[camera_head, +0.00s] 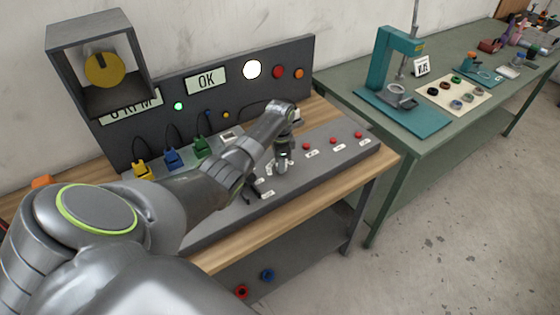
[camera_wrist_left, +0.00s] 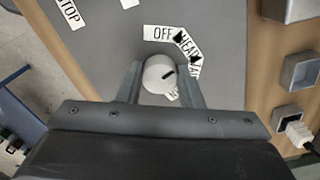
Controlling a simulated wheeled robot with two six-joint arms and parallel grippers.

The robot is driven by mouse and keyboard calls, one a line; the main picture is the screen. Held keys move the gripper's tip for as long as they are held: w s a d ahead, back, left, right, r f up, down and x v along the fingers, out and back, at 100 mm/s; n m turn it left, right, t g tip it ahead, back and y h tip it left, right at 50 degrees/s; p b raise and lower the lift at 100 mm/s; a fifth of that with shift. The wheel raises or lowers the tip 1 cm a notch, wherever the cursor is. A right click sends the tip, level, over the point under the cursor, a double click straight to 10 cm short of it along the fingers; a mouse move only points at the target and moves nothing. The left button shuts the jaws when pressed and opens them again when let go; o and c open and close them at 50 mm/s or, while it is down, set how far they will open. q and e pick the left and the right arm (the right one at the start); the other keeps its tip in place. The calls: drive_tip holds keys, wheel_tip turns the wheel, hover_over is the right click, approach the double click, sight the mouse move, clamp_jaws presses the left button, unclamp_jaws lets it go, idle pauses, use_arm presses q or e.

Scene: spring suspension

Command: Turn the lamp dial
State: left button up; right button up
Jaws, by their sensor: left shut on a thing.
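My left gripper (camera_wrist_left: 160,76) is shut on the dial, one finger on each side. In the head view, my left gripper (camera_head: 283,164) points down at the sloped grey panel (camera_head: 322,165) and hides the dial. My right gripper is not in view.
Several red buttons (camera_head: 333,141) lie right of my gripper. Yellow, blue and green plugs (camera_head: 171,157) with cables stand to the left. The upright board carries an OK display (camera_head: 206,80) and lamps, including a bright white one (camera_head: 252,69). A green bench (camera_head: 350,82) stands to the right.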

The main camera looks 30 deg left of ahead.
use_arm(q)
drive_tip(key=shift+w, duration=0.1)
drive_tip(key=o, duration=1)
drive_tip(key=shift+c, duration=0.2)
drive_tip(key=shift+r, duration=0.1)
wheel_tip(320, 180, up, 17)
drive_tip(key=shift+r, duration=0.15)
